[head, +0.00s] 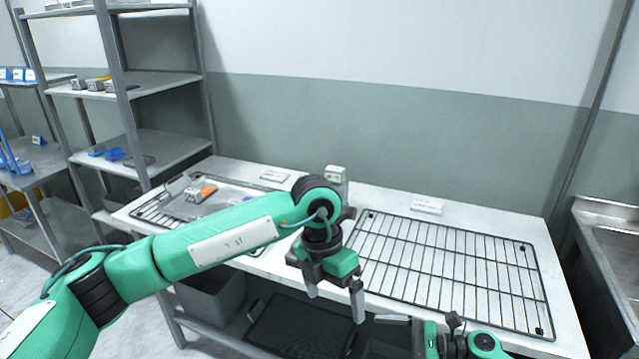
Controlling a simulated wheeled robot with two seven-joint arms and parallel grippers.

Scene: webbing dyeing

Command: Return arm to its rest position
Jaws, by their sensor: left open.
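My left arm reaches in from the left in the head view. Its gripper (334,294) points down near the front edge of the white table (395,200), with its fingers apart and nothing between them. Part of my right arm and its gripper (392,320) shows at the bottom, in front of the table's edge. Its jaws are seen too partly to tell their state.
A black wire rack (455,262) covers the table's right part. A metal tray (240,190) at the left holds a grey and orange item (201,193). Shelving (150,78) stands at the left, a sink (615,240) at the right.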

